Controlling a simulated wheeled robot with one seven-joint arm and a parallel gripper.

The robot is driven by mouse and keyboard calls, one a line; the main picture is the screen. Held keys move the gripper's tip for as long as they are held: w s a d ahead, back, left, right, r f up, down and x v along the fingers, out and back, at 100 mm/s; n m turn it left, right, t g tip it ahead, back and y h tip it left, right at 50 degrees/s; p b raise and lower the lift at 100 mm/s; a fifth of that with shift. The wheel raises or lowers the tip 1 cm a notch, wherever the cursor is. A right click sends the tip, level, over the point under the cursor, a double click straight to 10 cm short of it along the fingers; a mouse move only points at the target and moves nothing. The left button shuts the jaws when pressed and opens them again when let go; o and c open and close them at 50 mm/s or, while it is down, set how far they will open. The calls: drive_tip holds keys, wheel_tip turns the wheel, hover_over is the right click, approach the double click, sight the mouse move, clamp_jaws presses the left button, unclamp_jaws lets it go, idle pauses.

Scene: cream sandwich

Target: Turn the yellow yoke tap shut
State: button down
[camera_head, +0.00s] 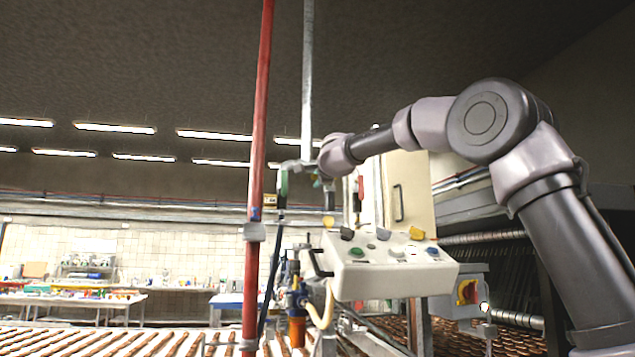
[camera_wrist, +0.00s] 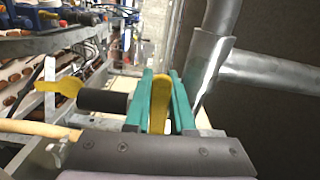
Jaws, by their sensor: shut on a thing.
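In the wrist view, my gripper (camera_wrist: 160,90) has its two teal fingers closed on both sides of a yellow lever (camera_wrist: 160,103), which looks like part of the yoke tap. In the head view, my gripper (camera_head: 318,181) is small at the end of the arm, above the control box. A yellow piece (camera_head: 328,221) hangs below it. The grip itself is too small to make out there.
A red upright pole (camera_head: 258,170) stands left of my gripper. A grey pipe (camera_wrist: 212,65) runs close on the right in the wrist view. A white control box (camera_head: 385,272) with coloured knobs lies below the arm. A conveyor (camera_head: 130,343) with brown bars fills the lower left.

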drive_tip(key=shift+r+m, duration=0.2)
drive_tip(key=shift+m, duration=0.3)
drive_tip(key=c, duration=1)
unclamp_jaws()
drive_tip(key=shift+c, duration=0.2)
drive_tip(key=v, duration=1)
drive_tip(key=shift+s, duration=0.4)
drive_tip(key=shift+d, duration=0.1)
